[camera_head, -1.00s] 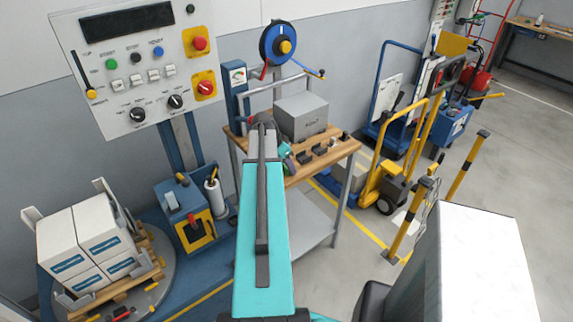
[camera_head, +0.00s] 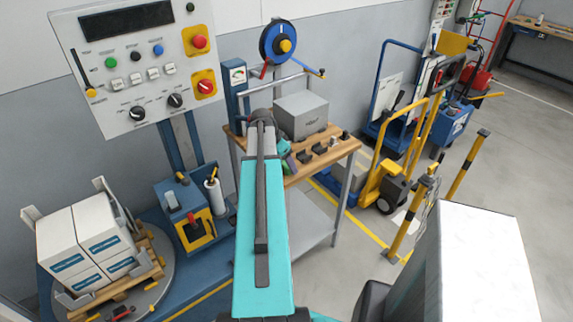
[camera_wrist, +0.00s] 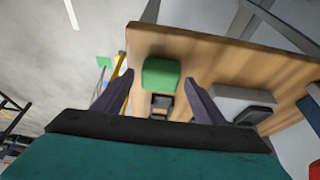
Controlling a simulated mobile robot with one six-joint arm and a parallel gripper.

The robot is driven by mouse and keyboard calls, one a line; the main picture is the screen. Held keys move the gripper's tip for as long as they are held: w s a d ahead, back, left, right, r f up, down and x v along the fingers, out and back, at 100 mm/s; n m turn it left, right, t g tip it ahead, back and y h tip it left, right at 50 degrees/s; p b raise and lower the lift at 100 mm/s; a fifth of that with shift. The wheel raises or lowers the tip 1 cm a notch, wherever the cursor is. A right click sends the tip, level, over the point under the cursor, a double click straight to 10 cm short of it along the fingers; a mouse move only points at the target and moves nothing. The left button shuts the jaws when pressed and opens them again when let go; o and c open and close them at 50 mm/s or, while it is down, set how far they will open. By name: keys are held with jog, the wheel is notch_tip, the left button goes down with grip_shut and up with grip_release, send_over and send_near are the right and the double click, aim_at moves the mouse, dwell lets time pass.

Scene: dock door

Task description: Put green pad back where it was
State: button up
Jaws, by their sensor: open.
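The green pad (camera_wrist: 161,74) lies on the wooden bench top (camera_wrist: 225,62) near its edge in the wrist view. My gripper (camera_wrist: 160,92) is open, with its two dark fingers spread to the left and right below the pad in the picture. Nothing is held between the fingers. A small dark block (camera_wrist: 160,105) shows between the fingers, just below the pad.
A grey box (camera_head: 301,116) stands at the back of the bench, with several small dark blocks (camera_head: 320,150) in front. A control panel (camera_head: 137,65) and a pallet of white boxes (camera_head: 100,222) are at left. Yellow-black posts (camera_head: 468,165) and a yellow stacker (camera_head: 383,185) stand right.

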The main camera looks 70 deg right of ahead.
jog(key=b+v, duration=0.2)
jog(key=v, duration=0.9)
jog(key=shift+b, duration=0.3)
jog(key=shift+f, duration=0.1)
dwell(0.5)
jog(key=w+a+f+n+y, duration=0.1)
jog(key=w+a+f+n, duration=0.4)
jog(key=w+a+f, duration=0.45)
jog(key=w+a+f+n+y, duration=0.1)
jog(key=w+a+f+n, duration=0.45)
jog(key=a+f, duration=0.7)
jog(key=w+a+f+n+y, duration=0.1)
jog(key=a+f+n, duration=0.1)
jog(key=a+f, duration=0.55)
jog(key=w+a+f+n, duration=0.1)
jog(key=a+f+n, duration=0.25)
jog(key=a, duration=0.75)
jog(key=s+a+f+n+g, duration=0.1)
jog(key=s+a+f+n, duration=0.2)
jog(key=a, duration=0.4)
jog(key=s+a+f+n+g, duration=0.1)
jog(key=s+a+f+n, duration=0.1)
jog(key=s+a+f, duration=0.4)
jog(key=s+a+f+n+g, duration=0.1)
jog(key=s+a+f+n, duration=0.2)
jog(key=s+a, duration=0.3)
jog(key=a+f, duration=0.1)
jog(key=a, duration=0.2)
jog(key=shift+s+a+f+n+y, duration=0.3)
jog(key=shift+s+a, duration=0.05)
